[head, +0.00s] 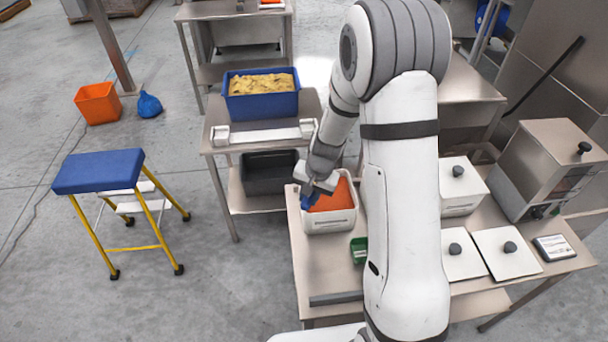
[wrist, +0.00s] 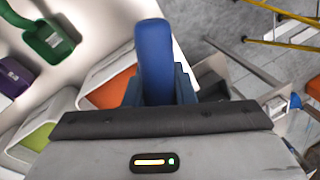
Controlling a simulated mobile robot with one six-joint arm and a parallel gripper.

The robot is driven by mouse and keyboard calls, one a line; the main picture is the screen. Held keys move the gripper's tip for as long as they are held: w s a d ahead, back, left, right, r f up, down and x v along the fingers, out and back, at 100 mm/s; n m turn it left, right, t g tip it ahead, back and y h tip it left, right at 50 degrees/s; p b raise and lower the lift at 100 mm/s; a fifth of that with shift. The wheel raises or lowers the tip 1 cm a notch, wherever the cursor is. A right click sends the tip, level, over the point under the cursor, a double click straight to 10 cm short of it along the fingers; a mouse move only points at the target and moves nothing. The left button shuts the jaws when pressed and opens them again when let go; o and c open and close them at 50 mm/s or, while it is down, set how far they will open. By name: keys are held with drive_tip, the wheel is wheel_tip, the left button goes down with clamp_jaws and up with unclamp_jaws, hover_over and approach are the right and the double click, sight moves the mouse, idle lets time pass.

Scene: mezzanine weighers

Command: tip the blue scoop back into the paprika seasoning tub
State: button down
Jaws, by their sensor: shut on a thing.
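The paprika seasoning tub (head: 330,224) is white and holds orange-red powder. It stands on the steel table, at the table's far left corner. My gripper (head: 312,190) is over the tub's left side, shut on the blue scoop (head: 307,200). The scoop shows as a small blue patch at the tub's left rim. In the wrist view the blue scoop's handle (wrist: 153,55) points up between my fingers. Part of the orange powder (wrist: 112,90) shows left of it. The scoop's bowl is hidden there, and I cannot tell whether it holds powder.
A green scoop (head: 359,250) lies on the table right of the tub; it also shows in the wrist view (wrist: 48,42). White lidded tubs (head: 462,262) stand at right. A blue crate (head: 262,105) stands on another table behind. A blue-topped step stool (head: 98,171) stands at left.

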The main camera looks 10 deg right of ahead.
drive_tip(key=b, duration=0.1)
drive_tip(key=f+y+b, duration=0.1)
drive_tip(key=b, duration=0.1)
drive_tip(key=shift+w+a+t, duration=0.1)
drive_tip(key=shift+w+t, duration=0.2)
drive_tip(key=shift+w, duration=0.05)
drive_tip(key=b, duration=0.1)
drive_tip(key=y+b, duration=0.1)
drive_tip(key=b, duration=0.1)
drive_tip(key=shift+f+t, duration=0.25)
drive_tip(key=shift+t, duration=0.05)
drive_tip(key=f+t+y+b, duration=0.1)
drive_tip(key=y+b, duration=0.1)
drive_tip(key=b, duration=0.6)
drive_tip(key=shift+s+f+y+b, duration=0.1)
drive_tip(key=shift+f+y+b, duration=0.05)
drive_tip(key=shift+y+b, duration=0.2)
drive_tip(key=y+b, duration=0.1)
drive_tip(key=b, duration=0.2)
drive_tip(key=shift+d+r+t+y, duration=0.25)
drive_tip(key=shift+t+y, duration=0.1)
drive_tip(key=shift+t, duration=0.05)
